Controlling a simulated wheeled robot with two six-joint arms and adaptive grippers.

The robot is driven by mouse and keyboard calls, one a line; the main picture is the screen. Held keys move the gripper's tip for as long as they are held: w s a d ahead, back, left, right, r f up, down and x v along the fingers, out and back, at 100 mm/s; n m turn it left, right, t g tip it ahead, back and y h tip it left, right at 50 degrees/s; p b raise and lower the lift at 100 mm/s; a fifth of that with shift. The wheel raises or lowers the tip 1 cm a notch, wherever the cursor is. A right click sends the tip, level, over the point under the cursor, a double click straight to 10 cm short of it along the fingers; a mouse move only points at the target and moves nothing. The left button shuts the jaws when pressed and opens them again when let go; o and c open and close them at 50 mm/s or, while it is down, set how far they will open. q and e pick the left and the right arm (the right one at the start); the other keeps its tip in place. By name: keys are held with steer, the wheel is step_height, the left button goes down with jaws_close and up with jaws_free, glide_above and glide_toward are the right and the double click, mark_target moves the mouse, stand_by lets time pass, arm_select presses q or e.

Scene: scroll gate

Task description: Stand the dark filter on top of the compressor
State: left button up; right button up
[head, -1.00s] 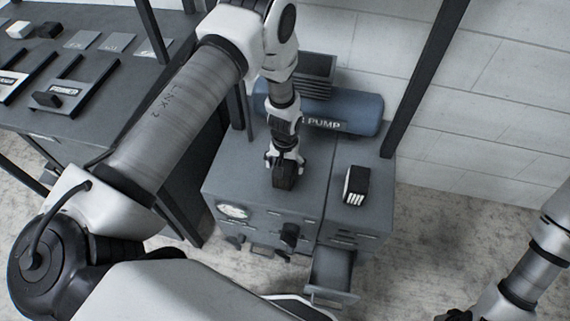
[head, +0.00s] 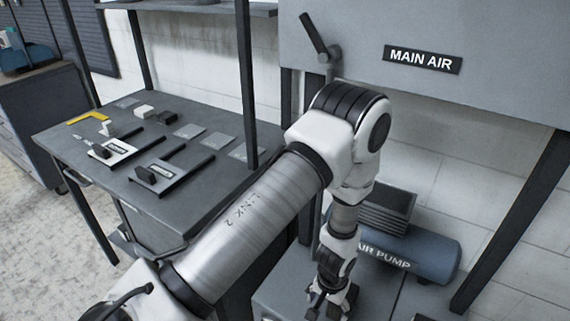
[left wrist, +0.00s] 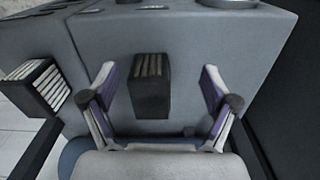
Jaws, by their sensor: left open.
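The dark filter (left wrist: 150,90), a dark block with dull beige pleats, stands on the grey cabinet top in the left wrist view. My left gripper (left wrist: 160,92) is open, its two fingers on either side of the filter with gaps showing. In the head view my left gripper (head: 330,298) is low over the cabinet, and the filter cannot be made out clearly there. The compressor (head: 420,258) is a blue tank marked AIR PUMP, with a dark ribbed block (head: 387,207) on its top, just behind my gripper. My right gripper is out of view.
A second filter with white pleats (left wrist: 38,85) stands at the left in the left wrist view. A workbench (head: 150,205) with trays and small blocks is at the left in the head view. A dark post (head: 515,220) stands right of the compressor. A MAIN AIR panel (head: 420,60) is above.

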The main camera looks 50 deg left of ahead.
arm_select(q)
steer(key=s+f+m, duration=0.1)
steer(key=s+f, duration=0.3)
steer(key=s, duration=1.3)
steer(key=shift+s+f+m, duration=0.15)
steer(key=shift+s+m, duration=0.15)
